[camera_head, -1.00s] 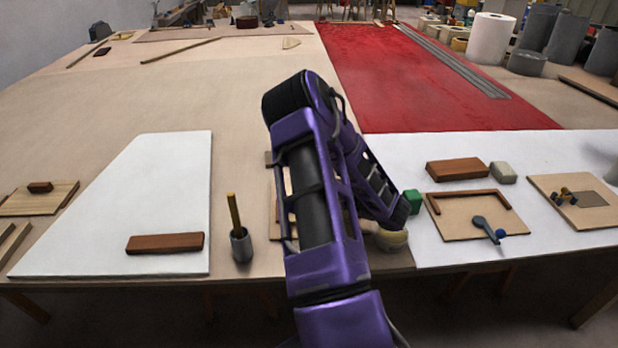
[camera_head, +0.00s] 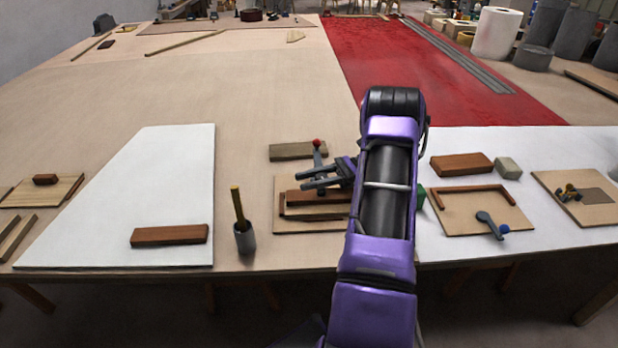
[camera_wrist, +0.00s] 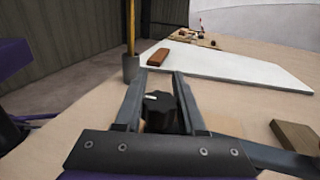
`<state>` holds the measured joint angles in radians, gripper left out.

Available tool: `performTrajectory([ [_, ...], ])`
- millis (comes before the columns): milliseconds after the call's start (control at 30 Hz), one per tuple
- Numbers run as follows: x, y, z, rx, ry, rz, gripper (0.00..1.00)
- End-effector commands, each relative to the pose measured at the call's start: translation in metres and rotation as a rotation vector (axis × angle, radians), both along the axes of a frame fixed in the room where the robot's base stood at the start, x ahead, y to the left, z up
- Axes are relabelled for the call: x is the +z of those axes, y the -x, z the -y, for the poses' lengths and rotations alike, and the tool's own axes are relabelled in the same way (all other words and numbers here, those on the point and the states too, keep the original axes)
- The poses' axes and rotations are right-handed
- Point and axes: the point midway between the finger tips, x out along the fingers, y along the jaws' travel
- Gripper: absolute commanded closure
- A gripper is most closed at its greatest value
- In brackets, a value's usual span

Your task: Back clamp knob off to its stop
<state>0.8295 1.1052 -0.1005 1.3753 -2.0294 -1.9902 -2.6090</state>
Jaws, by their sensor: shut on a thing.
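The clamp knob (camera_wrist: 161,112) is black and lobed, with a white mark on its top, and sits between my fingers in the wrist view. My gripper (camera_wrist: 159,76) is shut on it. In the head view my gripper (camera_head: 303,178) points left, low over a small board (camera_head: 290,221) with wooden strips, at the table's near side. The knob cannot be made out there among the fingers. A red ball on a grey stem (camera_head: 317,143) stands just behind my fingers.
A wooden block (camera_head: 291,151) lies behind the board. A grey cup with a stick (camera_head: 244,240) stands left of it, beside a white panel (camera_head: 160,165) bearing a brown block (camera_head: 169,235). A green block (camera_head: 421,198) is partly hidden by my arm.

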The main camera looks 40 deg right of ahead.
Motion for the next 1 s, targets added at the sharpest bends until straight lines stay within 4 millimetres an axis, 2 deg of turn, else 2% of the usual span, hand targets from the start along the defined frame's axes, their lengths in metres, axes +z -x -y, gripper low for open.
performTrajectory([
  [500,-0.001,0.009,-0.001,0.273,-0.003,0.002,1.00],
  [1000,-0.002,0.013,-0.002,0.388,-0.003,-0.004,1.00],
])
